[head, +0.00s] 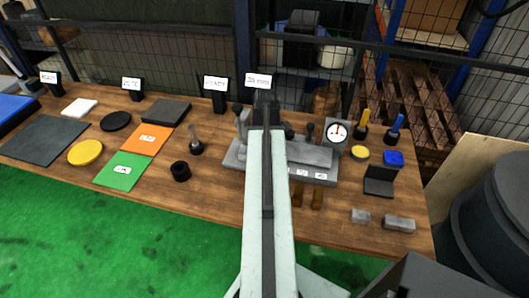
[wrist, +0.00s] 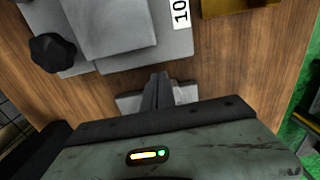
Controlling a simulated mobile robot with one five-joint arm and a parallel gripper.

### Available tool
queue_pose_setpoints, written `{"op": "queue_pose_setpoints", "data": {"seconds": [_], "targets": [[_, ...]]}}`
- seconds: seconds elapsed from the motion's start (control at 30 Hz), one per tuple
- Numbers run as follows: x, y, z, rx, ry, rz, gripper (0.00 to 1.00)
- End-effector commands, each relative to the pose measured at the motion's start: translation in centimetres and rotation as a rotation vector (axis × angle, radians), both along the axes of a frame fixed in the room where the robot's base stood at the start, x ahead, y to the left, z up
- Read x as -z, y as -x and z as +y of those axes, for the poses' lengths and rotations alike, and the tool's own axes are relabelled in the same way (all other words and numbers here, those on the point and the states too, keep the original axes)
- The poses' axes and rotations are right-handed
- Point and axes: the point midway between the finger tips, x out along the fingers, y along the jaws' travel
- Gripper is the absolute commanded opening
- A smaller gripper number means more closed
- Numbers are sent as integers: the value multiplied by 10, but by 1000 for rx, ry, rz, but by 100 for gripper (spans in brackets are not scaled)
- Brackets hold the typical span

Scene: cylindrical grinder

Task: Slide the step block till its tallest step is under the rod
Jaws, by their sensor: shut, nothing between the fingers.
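A grey metal fixture (head: 310,153) stands on the bench, partly hidden behind my arm; its front carries small white labels. Raised grey blocks on a plate (wrist: 180,45) show in the wrist view, beside a label reading 10. I cannot tell which grey part is the step block, and I cannot make out the rod. My gripper (wrist: 160,80) is shut and empty, just short of the plate's near edge in the wrist view. My arm hides the gripper in the head view.
A black knob (wrist: 52,50) and a brass piece (wrist: 240,5) lie near the plate. A dial gauge (head: 338,131) stands at the fixture's right. A black ring (head: 180,171) sits left of it.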

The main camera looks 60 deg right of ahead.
Motion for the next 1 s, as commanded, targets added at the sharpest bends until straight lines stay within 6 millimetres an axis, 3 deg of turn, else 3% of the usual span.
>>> {"op": "queue_pose_setpoints", "data": {"seconds": [0.03,0.2,0.53,0.73,1.0], "targets": [[20,0,0,0,0,0,0],[34,0,0,0,0,0,0],[32,-1,1,-1,0,0,0],[32,-20,7,-4,0,-1,0],[32,-21,8,-2,0,0,0]]}}
